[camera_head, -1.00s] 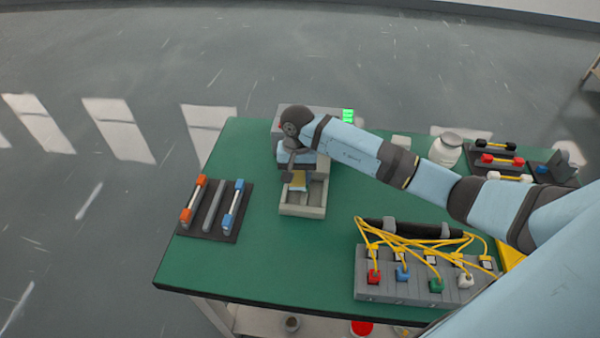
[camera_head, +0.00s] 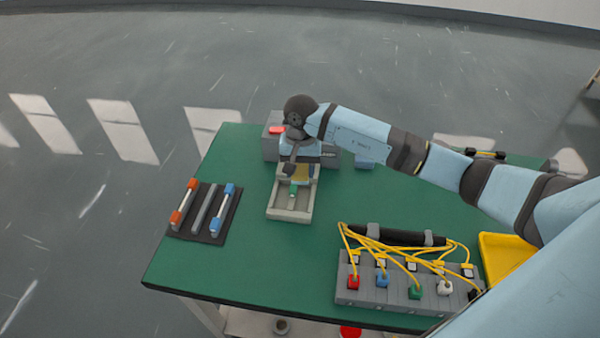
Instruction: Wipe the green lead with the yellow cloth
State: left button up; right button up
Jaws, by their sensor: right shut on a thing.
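My right gripper (camera_head: 293,170) reaches down over the back part of a pale tray (camera_head: 289,215). My left gripper is not in view.
A grey box with a red button (camera_head: 276,129) stands behind the tray. A dark rack (camera_head: 205,212) with orange-ended and blue-ended bars lies at left. A grey block (camera_head: 350,292) with yellow cables and coloured plugs stands at front right, beside a yellow tray (camera_head: 505,256).

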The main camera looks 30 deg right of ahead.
jog(key=shift+r, duration=0.95)
jog(key=shift+r+p, duration=0.25)
jog(key=shift+p, duration=0.1)
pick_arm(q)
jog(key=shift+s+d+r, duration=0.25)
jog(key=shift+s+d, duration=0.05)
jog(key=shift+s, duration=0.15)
pick_arm(e)
jog(key=shift+r, duration=0.1)
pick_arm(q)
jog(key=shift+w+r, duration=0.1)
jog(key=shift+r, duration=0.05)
